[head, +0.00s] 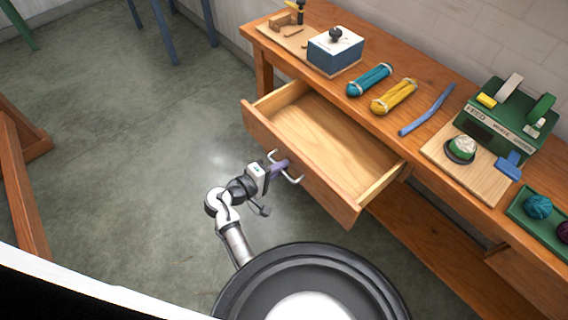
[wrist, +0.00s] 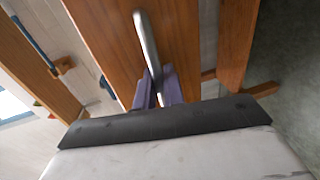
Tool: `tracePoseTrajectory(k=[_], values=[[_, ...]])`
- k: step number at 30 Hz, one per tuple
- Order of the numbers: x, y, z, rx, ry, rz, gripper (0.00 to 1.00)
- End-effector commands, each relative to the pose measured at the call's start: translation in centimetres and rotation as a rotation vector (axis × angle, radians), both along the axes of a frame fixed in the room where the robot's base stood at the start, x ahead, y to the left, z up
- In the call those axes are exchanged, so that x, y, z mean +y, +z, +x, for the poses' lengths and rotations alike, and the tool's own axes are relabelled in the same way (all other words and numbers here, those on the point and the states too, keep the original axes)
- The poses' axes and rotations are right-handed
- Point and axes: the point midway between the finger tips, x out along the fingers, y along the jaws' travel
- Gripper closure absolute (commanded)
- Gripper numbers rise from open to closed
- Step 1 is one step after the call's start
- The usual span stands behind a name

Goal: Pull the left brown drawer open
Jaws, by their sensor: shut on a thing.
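The left brown drawer (head: 320,150) is pulled well out from the wooden workbench, and its pale inside is empty. Its front panel (head: 300,165) carries a silver bar handle (head: 292,179). My gripper (head: 280,169) is at this handle, its purple fingers shut on the bar. In the wrist view, the purple fingers (wrist: 158,90) close around the silver handle (wrist: 148,45), with the brown drawer front (wrist: 110,40) behind it. The exact contact between fingers and bar is partly hidden.
A blue box (head: 335,52) stands at the left and a green machine (head: 505,120) at the right. The floor (head: 140,130) to the left is clear.

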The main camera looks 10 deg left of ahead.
Motion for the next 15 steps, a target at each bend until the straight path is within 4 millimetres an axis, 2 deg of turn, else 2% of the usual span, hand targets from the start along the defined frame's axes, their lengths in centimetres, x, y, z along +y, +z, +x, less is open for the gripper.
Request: tracePoseTrajectory(k=[6, 7, 8, 15], values=[[-0.06, 0.01, 0.02, 0.000, -0.002, 0.000, 1.00], [-0.07, 0.01, 0.03, 0.000, -0.002, 0.000, 0.85], [-0.06, 0.01, 0.03, 0.000, -0.002, 0.000, 0.84], [-0.03, 0.01, 0.04, 0.000, -0.001, 0.000, 0.84]])
